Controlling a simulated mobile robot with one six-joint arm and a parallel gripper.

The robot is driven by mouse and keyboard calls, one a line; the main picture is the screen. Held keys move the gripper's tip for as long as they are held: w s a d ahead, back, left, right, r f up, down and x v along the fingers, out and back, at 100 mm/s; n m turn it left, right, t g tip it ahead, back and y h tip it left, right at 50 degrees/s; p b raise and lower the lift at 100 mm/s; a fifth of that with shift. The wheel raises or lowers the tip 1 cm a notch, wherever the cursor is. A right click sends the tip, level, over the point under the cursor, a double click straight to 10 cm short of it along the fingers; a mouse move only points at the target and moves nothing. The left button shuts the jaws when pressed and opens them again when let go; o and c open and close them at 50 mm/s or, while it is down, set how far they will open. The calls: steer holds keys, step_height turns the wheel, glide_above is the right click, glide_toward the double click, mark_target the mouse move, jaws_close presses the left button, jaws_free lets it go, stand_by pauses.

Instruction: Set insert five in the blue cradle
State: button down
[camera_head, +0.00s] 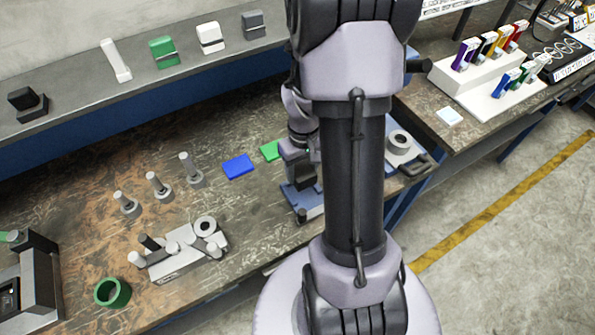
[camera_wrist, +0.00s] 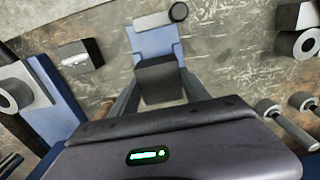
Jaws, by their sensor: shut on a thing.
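In the wrist view my gripper (camera_wrist: 160,88) is shut on a dark grey block (camera_wrist: 160,76). I read this block as the insert, but no number on it is legible. Just beyond it is a blue piece (camera_wrist: 155,43) with a pale grey bar across its far end. This may be the blue cradle; I cannot tell whether the block touches it. In the head view my arm covers the middle of the scene and hides most of the gripper. A blue base (camera_head: 306,200) shows beside the arm on the bench.
The bench holds a blue square (camera_head: 238,166), a green square (camera_head: 269,150), upright pegs (camera_head: 159,190), a grey block with cylinders (camera_head: 186,250) and a green ring (camera_head: 112,292). A shelf (camera_head: 80,88) runs behind. Right of my arm stands a grey ring part (camera_head: 398,146).

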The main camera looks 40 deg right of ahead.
mark_target(303, 182)
step_height(303, 182, down, 2)
steer(key=shift+s+f, duration=0.1)
steer(key=shift+f, duration=0.05)
steer(key=shift+f+b, duration=0.8)
steer(key=shift+f, duration=0.95)
steer(key=shift+f, duration=0.15)
steer(key=c, duration=0.5)
jaws_free()
